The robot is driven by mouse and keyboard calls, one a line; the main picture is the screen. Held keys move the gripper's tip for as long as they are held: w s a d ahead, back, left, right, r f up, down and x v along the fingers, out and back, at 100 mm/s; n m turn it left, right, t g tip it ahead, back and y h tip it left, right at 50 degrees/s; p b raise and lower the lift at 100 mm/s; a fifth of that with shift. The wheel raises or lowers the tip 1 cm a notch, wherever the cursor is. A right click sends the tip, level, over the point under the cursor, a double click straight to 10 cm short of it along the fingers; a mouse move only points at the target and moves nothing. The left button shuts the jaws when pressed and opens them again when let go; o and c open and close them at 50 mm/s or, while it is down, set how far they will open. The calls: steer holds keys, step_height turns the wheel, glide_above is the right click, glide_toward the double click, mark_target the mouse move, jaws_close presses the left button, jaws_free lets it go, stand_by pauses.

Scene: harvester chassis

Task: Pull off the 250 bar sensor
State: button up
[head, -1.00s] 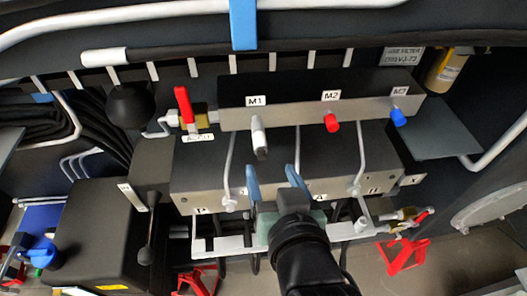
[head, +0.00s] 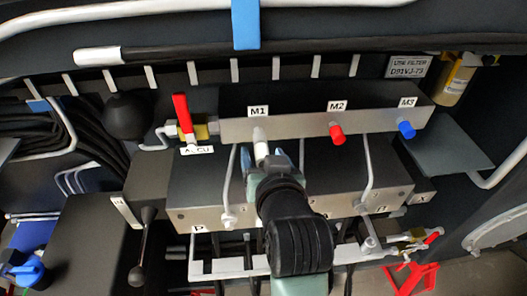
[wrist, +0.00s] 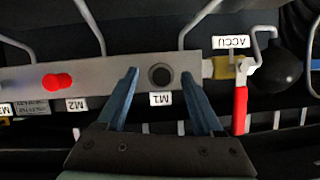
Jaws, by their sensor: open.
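A light grey cylindrical sensor (head: 261,143) sticks out of the manifold at the M1 label. No pressure marking can be read on it. In the wrist view the sensor (wrist: 160,76) shows end-on as a dark round face just above the upside-down M1 label. My gripper (head: 270,160) is in front of it in the head view, its blue fingers partly hidden by my wrist. In the wrist view my gripper (wrist: 159,80) is open, one finger on each side of the sensor, with gaps between. It is not closed on anything.
A red cap (head: 337,134) sits at M2 and a blue cap (head: 406,130) at M3. A red-handled valve (head: 182,118) stands left of M1. Grey pipes (head: 229,185) rise from the lower block (head: 350,200) on both sides of my gripper.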

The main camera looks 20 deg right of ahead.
steer(key=shift+w, duration=0.15)
jaws_close()
steer(key=c, duration=0.6)
jaws_free()
steer(key=shift+c, duration=0.2)
jaws_close()
steer(key=shift+f, duration=0.2)
stand_by(0.5)
steer(key=shift+s+a+r, duration=0.1)
steer(key=shift+s+a, duration=0.2)
steer(key=shift+s, duration=0.7)
steer(key=shift+s+a+r, duration=0.1)
steer(key=shift+s+a, duration=0.15)
steer(key=shift+s, duration=0.75)
